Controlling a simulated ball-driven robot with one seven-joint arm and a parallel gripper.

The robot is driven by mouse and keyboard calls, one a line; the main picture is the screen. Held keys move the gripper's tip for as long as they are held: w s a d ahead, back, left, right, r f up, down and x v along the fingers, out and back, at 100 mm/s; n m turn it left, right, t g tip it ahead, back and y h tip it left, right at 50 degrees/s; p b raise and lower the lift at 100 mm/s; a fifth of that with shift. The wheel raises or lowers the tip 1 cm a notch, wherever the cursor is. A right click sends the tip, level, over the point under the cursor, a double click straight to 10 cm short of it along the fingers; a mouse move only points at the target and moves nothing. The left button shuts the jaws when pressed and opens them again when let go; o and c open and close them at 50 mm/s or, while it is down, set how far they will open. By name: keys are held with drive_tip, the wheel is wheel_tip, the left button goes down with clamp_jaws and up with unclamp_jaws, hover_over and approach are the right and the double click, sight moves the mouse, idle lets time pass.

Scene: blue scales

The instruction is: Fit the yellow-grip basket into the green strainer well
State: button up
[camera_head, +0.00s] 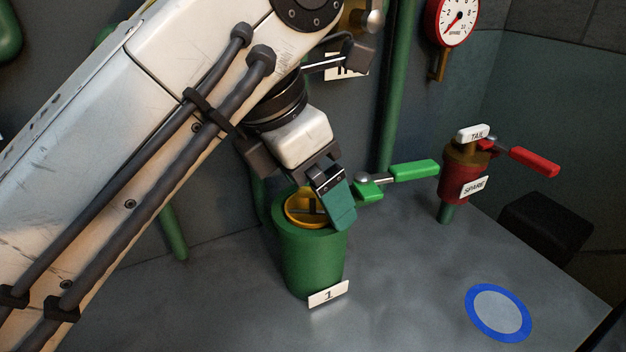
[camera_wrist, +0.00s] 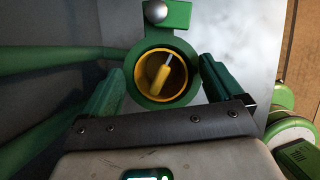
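The green strainer well (camera_head: 315,262) stands upright on the grey bench with a plate marked 1 at its foot. A yellow ring (camera_head: 294,212) shows inside its mouth. In the wrist view, the yellow-grip basket (camera_wrist: 161,78) shows its yellow grip inside the ring, within the well's green rim (camera_wrist: 141,92). I cannot tell how deep or how firmly it sits. My gripper (camera_wrist: 163,72) is open and empty, its green fingers wide apart on either side of the well's mouth. In the head view, my gripper (camera_head: 328,208) is just over the well, and one finger covers part of its rim.
A green valve handle (camera_head: 412,171) reaches out right behind the well. A red spare valve (camera_head: 462,180) with a red handle (camera_head: 534,162) stands farther right. A blue ring mark (camera_head: 470,312) lies on the bare front right of the bench. A gauge (camera_head: 457,18) hangs behind.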

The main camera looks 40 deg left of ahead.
drive_tip(key=shift+o, duration=0.4)
drive_tip(key=p+v, duration=0.2)
drive_tip(key=v, duration=0.8)
drive_tip(key=shift+s+r, duration=0.2)
drive_tip(key=shift+r, duration=0.15)
